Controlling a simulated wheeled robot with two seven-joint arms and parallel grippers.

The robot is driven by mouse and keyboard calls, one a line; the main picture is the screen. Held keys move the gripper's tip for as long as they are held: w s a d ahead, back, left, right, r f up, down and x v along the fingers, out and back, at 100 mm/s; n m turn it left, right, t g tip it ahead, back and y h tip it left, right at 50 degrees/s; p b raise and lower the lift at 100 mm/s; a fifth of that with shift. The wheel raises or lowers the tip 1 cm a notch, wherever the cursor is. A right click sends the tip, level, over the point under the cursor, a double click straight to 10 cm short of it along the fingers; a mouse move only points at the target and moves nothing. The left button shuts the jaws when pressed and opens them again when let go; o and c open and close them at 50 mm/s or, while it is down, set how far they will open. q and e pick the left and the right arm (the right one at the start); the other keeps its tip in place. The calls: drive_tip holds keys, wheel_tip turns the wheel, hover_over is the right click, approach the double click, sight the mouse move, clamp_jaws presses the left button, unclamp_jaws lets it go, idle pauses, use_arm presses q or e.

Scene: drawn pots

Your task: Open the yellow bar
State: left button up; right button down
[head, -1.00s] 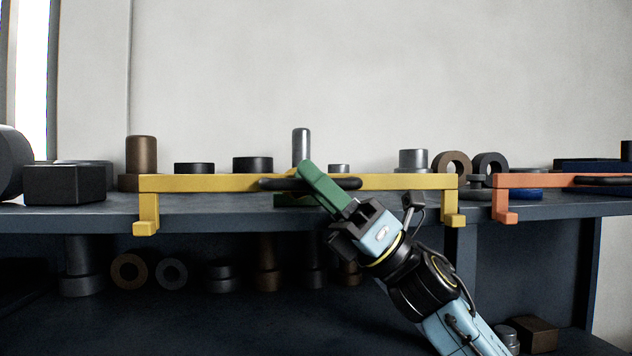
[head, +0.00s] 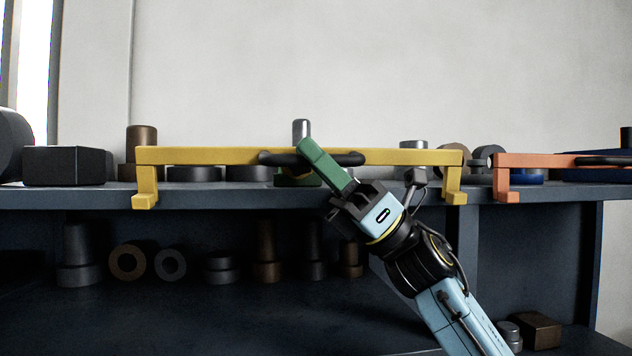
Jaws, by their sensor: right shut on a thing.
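The yellow bar (head: 210,156) runs across the front of the dark shelf top in the head view, with a bent-down bracket at each end. A black oval handle (head: 352,159) sits at its middle. My right gripper (head: 315,158), with green fingers, comes up from the lower right and is shut on the black handle. The fingers hide the middle of the handle and part of the bar. My left gripper is not in view.
An orange bar (head: 535,161) with its own black handle is to the right. Dark blocks, cylinders and rings stand on the shelf top (head: 300,197) behind the bars. Several cylinders and rings stand on the lower shelf. A pale wall is behind.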

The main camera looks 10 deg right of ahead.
drive_tip(key=shift+s+f+n+g+h+b, duration=0.4)
drive_tip(key=shift+n+g+b, duration=0.55)
drive_tip(key=shift+n+g, duration=0.85)
drive_tip(key=shift+s+f+n+g+h+b, duration=0.3)
drive_tip(key=shift+n+g+h+b, duration=0.45)
drive_tip(key=shift+n+g, duration=1.05)
drive_tip(key=shift+s+f+n+g+h+b, duration=0.25)
drive_tip(key=shift+f+n+g+b, duration=0.15)
drive_tip(key=shift+n+g+b, duration=1.35)
drive_tip(key=shift+n+t+p, duration=0.25)
drive_tip(key=shift+n+p, duration=0.2)
drive_tip(key=shift+p, duration=0.15)
